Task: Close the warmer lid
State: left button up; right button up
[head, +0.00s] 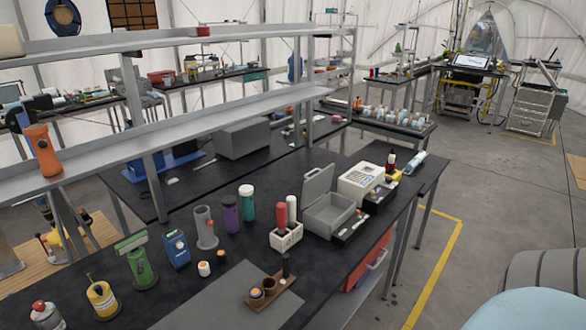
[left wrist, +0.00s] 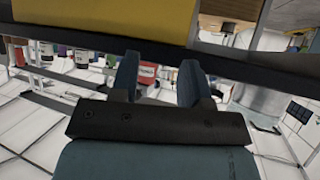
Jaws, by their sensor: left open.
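A small grey box with a hinged lid, which looks like the warmer (head: 334,222), stands on the black bench in the head view. Its lid (head: 318,184) is raised, tilted up at the back left side, so the box is open. My left gripper (left wrist: 158,72) shows only in the left wrist view, with its two blue-grey fingers apart and nothing between them. The warmer cannot be made out in that view. My right gripper is in neither view.
A white instrument (head: 362,182) stands right of the warmer, and a white block with red-handled tools (head: 286,236) stands left of it. Bottles and a wooden holder (head: 270,293) are further left. A raised shelf (head: 200,127) runs behind.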

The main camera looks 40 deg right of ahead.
aim_at(316, 186)
jog(key=z, duration=1.65)
jog(key=i+l+z, duration=0.4)
jog(key=i, duration=0.15)
jog(key=j, duration=0.1)
